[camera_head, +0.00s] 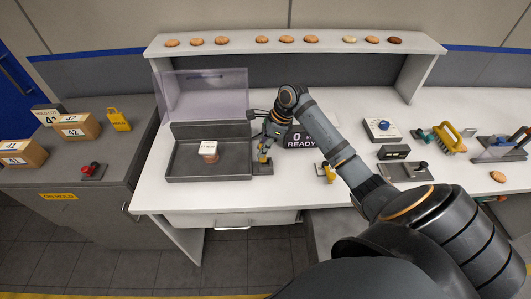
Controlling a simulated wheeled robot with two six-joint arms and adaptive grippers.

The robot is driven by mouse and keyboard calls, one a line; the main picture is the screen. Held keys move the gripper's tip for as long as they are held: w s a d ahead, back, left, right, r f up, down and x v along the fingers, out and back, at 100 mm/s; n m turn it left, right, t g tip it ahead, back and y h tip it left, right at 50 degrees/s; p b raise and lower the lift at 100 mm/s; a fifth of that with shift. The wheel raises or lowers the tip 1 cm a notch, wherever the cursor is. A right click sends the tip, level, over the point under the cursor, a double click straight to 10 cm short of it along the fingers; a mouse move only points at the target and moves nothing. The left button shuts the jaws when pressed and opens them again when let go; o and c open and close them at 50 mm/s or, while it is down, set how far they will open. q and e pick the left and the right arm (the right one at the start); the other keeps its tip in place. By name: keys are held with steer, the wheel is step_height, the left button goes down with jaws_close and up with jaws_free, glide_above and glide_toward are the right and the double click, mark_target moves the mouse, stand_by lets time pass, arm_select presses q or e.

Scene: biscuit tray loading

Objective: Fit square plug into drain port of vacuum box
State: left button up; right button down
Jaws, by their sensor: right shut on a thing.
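The vacuum box is a dark grey open tray (240,172) on the white bench, with its clear lid (213,97) raised at the back. Inside it stands a small copper-coloured piece with a white top (208,147). My right gripper (263,157) is at the box's right side, pointing down. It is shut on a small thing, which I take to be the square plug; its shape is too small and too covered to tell. The drain port cannot be made out, so I cannot tell whether the plug touches it. My left gripper is not in view.
A dark READY display (302,139) stands just right of the gripper. A small yellow-handled fitting (326,172), a blue-knobbed unit (382,129) and a yellow brush (449,138) lie farther right. A shelf (330,45) of biscuits runs behind. The front bench left of centre is clear.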

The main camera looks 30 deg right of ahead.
steer(key=f, duration=0.1)
steer(key=f+p, duration=0.1)
steer(key=f, duration=0.1)
steer(key=shift+s+d+f, duration=0.15)
steer(key=shift+d+f, duration=0.05)
steer(key=shift+d, duration=0.15)
steer(key=shift+f, duration=0.35)
steer(key=c, duration=1.2)
jaws_free()
steer(key=shift+f, duration=0.15)
steer(key=shift+o, duration=0.2)
